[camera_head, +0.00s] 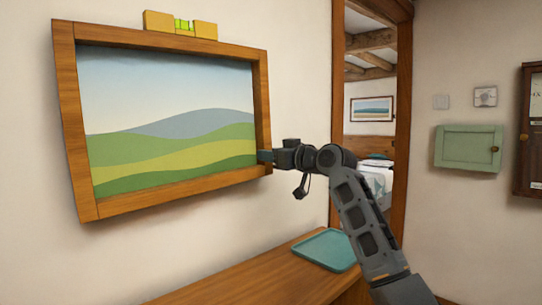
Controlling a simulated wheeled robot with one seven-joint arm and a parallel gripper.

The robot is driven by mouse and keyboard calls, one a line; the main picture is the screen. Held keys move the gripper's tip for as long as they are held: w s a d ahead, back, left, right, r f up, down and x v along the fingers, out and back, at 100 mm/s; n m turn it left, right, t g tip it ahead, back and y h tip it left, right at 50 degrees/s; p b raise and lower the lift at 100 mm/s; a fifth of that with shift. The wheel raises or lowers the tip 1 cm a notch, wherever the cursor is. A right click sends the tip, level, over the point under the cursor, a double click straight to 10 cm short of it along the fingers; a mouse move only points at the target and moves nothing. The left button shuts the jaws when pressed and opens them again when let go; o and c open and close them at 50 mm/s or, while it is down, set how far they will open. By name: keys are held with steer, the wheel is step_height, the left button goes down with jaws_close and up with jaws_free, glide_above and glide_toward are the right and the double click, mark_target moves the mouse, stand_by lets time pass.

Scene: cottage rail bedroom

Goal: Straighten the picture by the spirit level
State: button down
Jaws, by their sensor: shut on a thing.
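The picture (175,120) hangs on the white wall at the left, a wooden frame around a landscape of green hills. Its top and bottom edges run aslant in this angled view; I cannot tell how much of that is real tilt. The spirit level (182,25), yellow with a bright green vial, sits on the frame's top edge. The bubble is too small to read. My gripper (265,157) is shut on the lower right side of the picture frame. The fingertips partly cover the frame there.
A wooden ledge (255,277) runs below the picture, with a teal tray (325,249) on it. A wood-framed opening to a bedroom (370,120) is behind my arm. A green wall cabinet (468,147) hangs at the right.

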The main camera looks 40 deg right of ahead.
steer(key=shift+a+f+m, duration=0.4)
steer(key=shift+a+f, duration=0.35)
steer(key=shift+a, duration=0.15)
steer(key=c, duration=0.8)
jaws_free()
steer(key=s+b, duration=0.1)
steer(key=s, duration=0.7)
steer(key=shift+d, duration=0.15)
